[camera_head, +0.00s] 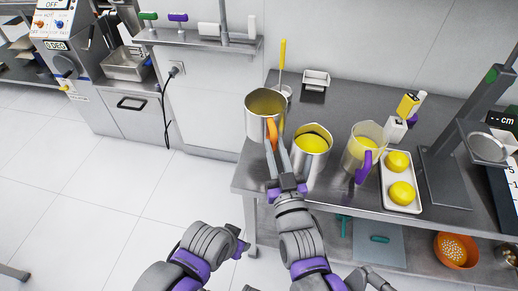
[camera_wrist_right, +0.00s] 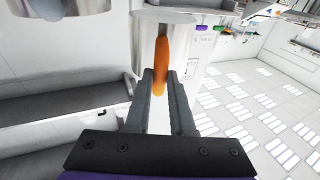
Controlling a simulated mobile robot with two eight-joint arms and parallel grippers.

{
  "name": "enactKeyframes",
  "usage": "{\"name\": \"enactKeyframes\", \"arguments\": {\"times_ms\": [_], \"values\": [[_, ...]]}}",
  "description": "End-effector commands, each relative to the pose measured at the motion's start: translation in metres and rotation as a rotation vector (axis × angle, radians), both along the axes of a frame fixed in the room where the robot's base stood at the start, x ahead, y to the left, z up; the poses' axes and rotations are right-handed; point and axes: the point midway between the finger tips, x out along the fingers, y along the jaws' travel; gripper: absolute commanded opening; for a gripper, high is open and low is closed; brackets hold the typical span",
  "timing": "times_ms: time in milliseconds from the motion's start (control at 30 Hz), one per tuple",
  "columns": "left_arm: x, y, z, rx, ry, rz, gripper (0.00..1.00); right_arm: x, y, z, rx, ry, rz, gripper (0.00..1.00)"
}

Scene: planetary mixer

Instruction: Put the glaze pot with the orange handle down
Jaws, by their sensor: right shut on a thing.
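The glaze pot with the orange handle (camera_head: 254,125) is a steel cylinder near the left end of the steel bench (camera_head: 335,97). My right gripper (camera_head: 278,160) is shut on its orange handle (camera_head: 271,132). The wrist view shows the fingers (camera_wrist_right: 161,95) on either side of the handle (camera_wrist_right: 161,65), with the pot wall (camera_wrist_right: 181,45) beyond. I cannot tell whether the pot's base touches the bench. My left gripper (camera_head: 239,246) is low, in front of the bench and away from the pot; its jaws are unclear.
A steel pot with yellow contents (camera_head: 309,163) stands close right of the held pot. Right of it are a clear jug with a purple handle (camera_head: 355,157), a tray (camera_head: 416,205) with yellow domes and a stand (camera_head: 447,180). A small white tub (camera_head: 316,79) stands behind.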

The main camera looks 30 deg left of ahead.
Motion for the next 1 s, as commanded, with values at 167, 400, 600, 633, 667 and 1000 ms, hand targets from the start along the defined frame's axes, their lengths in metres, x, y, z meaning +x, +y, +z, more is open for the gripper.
{"name": "enactKeyframes", "arguments": {"times_ms": [167, 400, 600, 633, 667, 1000], "values": [[0.001, 0.000, -0.006, 0.000, 0.002, 0.000, 0.50, -0.001, 0.002, -0.009, 0.001, 0.000, 0.003, 0.00], [0.004, 0.000, -0.030, 0.000, 0.009, 0.000, 0.50, 0.000, 0.002, -0.054, 0.002, 0.000, 0.003, 0.00], [0.005, 0.000, -0.036, 0.000, 0.011, 0.000, 0.50, -0.001, 0.002, -0.069, 0.001, 0.000, 0.003, 0.00], [0.005, 0.000, -0.038, 0.000, 0.011, 0.000, 0.50, -0.001, 0.001, -0.072, 0.001, 0.000, 0.003, 0.00], [0.005, 0.000, -0.039, 0.000, 0.011, 0.000, 0.50, -0.001, 0.002, -0.075, 0.001, 0.000, 0.003, 0.00], [0.007, 0.000, -0.051, 0.000, 0.013, 0.000, 0.50, -0.001, 0.001, -0.101, 0.001, 0.000, 0.003, 0.00]]}}
